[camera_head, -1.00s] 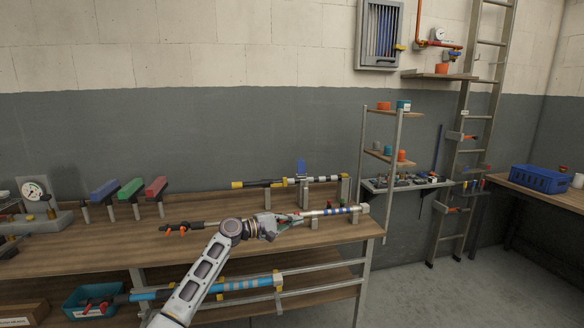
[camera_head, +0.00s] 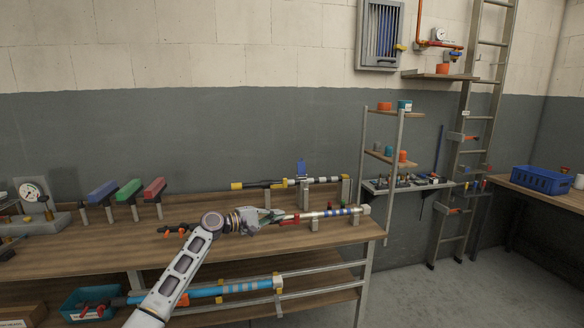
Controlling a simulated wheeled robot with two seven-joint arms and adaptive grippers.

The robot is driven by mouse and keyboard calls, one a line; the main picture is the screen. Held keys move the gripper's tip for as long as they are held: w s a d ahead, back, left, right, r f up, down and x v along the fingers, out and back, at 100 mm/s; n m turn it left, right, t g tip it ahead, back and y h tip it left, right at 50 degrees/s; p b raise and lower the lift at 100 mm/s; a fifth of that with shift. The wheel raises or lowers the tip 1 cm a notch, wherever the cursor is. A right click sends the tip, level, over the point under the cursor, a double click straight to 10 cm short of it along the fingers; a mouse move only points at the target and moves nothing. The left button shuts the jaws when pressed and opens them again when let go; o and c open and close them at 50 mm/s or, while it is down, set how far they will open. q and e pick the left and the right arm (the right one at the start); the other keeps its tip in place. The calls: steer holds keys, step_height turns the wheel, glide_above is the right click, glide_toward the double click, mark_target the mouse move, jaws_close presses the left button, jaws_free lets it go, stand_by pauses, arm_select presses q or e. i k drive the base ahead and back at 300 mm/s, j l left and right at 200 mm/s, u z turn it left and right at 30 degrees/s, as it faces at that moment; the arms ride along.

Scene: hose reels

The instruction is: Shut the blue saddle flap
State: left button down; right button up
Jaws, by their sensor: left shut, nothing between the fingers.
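The blue flap (camera_head: 301,167) stands upright above a yellow and dark pipe (camera_head: 262,184) at the back of the workbench. It appears raised, not folded down over the pipe. My left gripper (camera_head: 281,214) is shut and empty. It is in front of and below the flap, a little to its left, beside a nearer pipe with blue bands (camera_head: 338,212). The gripper is apart from the blue flap. I cannot tell whether its fingertips touch the nearer pipe. My right gripper is out of view.
Blue (camera_head: 103,192), green (camera_head: 129,190) and red (camera_head: 154,187) blocks stand on posts at the left. A pressure gauge (camera_head: 31,191) is further left. A blue hose (camera_head: 225,289) lies on the lower shelf.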

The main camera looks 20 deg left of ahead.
mark_target(301, 167)
steer(key=i+j, duration=0.4)
steer(key=i, duration=0.2)
steer(key=i+j, duration=0.45)
steer(key=i, duration=0.15)
steer(key=i+j, duration=0.4)
steer(key=i, duration=0.15)
